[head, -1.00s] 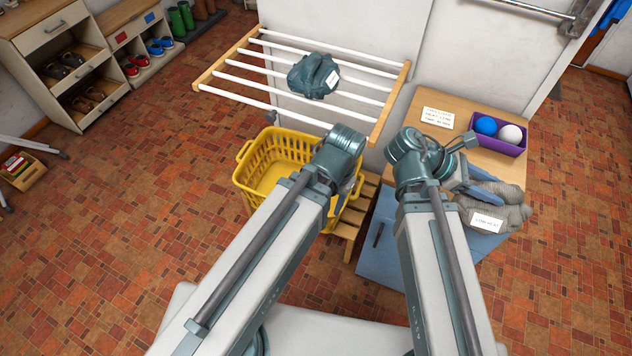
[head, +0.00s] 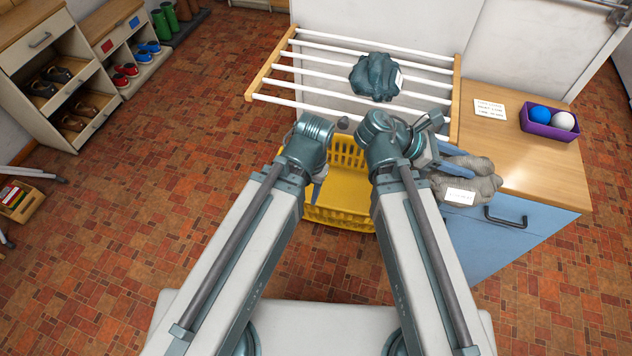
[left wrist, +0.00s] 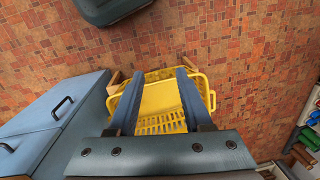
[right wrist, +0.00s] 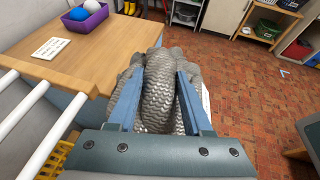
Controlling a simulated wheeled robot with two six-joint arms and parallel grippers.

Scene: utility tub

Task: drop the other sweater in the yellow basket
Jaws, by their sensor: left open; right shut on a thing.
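My right gripper (head: 450,160) is shut on a bulky grey knitted sweater (head: 480,184) with a white label, held at the left side of the blue cabinet. In the right wrist view the grey sweater (right wrist: 160,95) bunches up between both fingers. The yellow basket (head: 345,195) stands low between my two arms, partly hidden by them. In the left wrist view the basket (left wrist: 160,97) lies below my left gripper (left wrist: 155,85), which is open and empty. A dark teal knitted piece (head: 375,77) with a white label lies on the drying rack.
The white-barred drying rack (head: 300,71) reaches out from the wall above and behind the basket. The blue cabinet (head: 505,235) with a wooden top stands at right, carrying a purple box (head: 549,124) of balls and a card (head: 490,109).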

